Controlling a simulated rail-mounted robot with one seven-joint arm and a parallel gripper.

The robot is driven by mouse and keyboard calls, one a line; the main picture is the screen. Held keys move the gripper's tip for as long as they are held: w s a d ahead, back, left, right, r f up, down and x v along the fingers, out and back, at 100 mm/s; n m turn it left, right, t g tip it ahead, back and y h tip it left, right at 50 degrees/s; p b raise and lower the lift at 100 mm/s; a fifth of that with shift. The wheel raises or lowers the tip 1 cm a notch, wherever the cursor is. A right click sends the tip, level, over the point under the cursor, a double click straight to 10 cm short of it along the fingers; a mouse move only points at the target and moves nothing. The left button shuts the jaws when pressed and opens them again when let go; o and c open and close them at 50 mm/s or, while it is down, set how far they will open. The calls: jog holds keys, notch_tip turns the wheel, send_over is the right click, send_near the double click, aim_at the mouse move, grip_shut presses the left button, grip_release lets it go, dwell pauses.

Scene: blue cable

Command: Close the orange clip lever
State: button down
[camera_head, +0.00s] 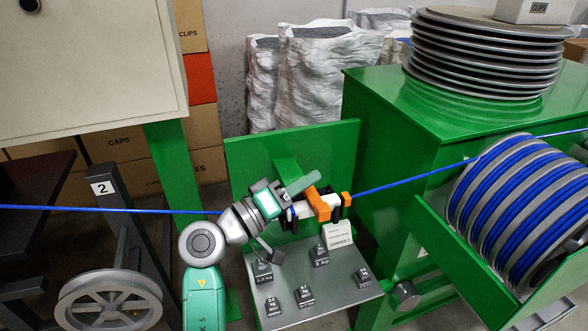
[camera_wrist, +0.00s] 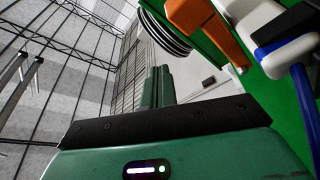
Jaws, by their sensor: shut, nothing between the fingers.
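The orange clip lever (camera_head: 318,203) sits on a white clip body (camera_head: 300,209), which is in line with the blue cable (camera_head: 410,178) in the head view. The lever (camera_wrist: 208,30) also shows at the upper right of the wrist view, beside the white body (camera_wrist: 287,55) with its blue end. I cannot tell how far the lever is swung. My gripper (camera_head: 316,176) is just above and behind the clip in the head view. In the wrist view its two green fingers (camera_wrist: 157,75) are together and empty, left of the lever with a gap in the picture.
A tilted grey panel with several small labelled weights (camera_head: 305,296) lies below the clip. A green upright panel (camera_head: 240,165) stands behind it. A large reel of blue cable (camera_head: 520,210) is at right, and a spoked wheel (camera_head: 110,305) is at lower left.

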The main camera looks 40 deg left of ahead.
aim_at(315, 207)
jog(key=shift+s+d+f+b, duration=0.15)
jog(key=shift+d+f, duration=0.15)
jog(key=shift+f, duration=0.25)
jog(key=shift+s+d+f+b, duration=0.1)
jog(key=shift+d+f+b, duration=0.15)
jog(key=shift+f, duration=0.25)
jog(key=shift+s+d+f+b, duration=0.15)
jog(key=shift+d+f, duration=0.15)
jog(key=shift+f, duration=0.25)
jog(key=shift+d+f, duration=0.1)
jog(key=shift+f, duration=0.55)
jog(key=shift+f+b, duration=0.35)
jog(key=shift+f, duration=0.15)
notch_tip(315, 207, up, 5)
jog(key=p, duration=0.4)
jog(key=s+a+f, duration=0.3)
jog(key=s+a, duration=0.1)
jog(key=s, duration=0.4)
jog(key=shift+s+a+p, duration=0.15)
jog(key=shift+s+p, duration=0.15)
jog(key=shift+p, duration=0.15)
